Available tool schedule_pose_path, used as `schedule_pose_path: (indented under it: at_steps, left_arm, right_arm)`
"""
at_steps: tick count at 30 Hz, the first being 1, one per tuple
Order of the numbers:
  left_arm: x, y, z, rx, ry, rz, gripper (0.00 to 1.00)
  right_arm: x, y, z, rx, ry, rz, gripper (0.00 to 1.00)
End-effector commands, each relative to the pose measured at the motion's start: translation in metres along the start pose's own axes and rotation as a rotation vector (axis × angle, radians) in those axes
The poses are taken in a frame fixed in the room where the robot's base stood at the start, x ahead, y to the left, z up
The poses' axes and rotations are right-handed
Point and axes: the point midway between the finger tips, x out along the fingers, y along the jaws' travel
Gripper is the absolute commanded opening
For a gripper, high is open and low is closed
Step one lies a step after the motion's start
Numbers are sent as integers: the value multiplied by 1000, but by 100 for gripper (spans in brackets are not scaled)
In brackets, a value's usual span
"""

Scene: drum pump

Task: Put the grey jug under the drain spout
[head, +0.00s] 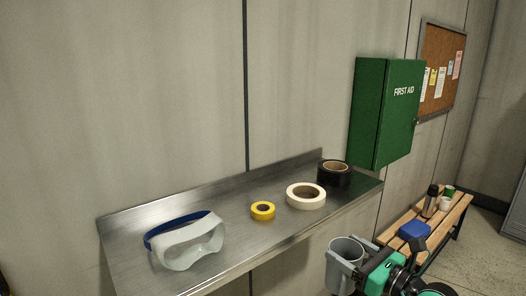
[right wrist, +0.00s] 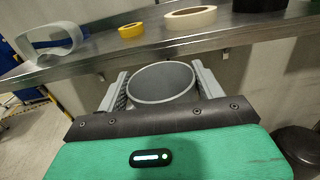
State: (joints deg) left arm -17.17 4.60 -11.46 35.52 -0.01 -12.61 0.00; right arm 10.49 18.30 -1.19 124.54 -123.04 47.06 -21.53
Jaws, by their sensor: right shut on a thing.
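The grey jug (head: 345,255) is near the bottom of the head view, in front of the steel shelf's right part. My right gripper (head: 362,264) is shut on it. In the right wrist view the jug (right wrist: 160,82) sits between the two fingers of my gripper (right wrist: 162,88), with its round open mouth towards the camera. The jug is held off the shelf, apart from its front edge. Its lower part is hidden. No drain spout shows in either view. My left gripper is out of view.
The steel shelf (head: 185,226) holds goggles (head: 192,246), yellow tape (head: 262,211), white tape (head: 306,197) and black tape (head: 334,172). A green first aid box (head: 385,110) hangs above its right end. A wooden bench (head: 448,222) stands at right. A dark bin (right wrist: 300,148) is at lower right.

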Motion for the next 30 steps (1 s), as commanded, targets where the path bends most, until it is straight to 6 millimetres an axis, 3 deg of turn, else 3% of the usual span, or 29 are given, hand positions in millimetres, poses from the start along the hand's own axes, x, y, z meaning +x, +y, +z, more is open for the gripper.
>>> schedule_pose_path:
  at_steps: [21,30]
  left_arm:
    - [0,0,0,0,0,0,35]
    - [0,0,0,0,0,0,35]
  right_arm:
    - [26,-6,106,-3,-2,85,26]
    - [29,-5,138,-1,0,105,26]
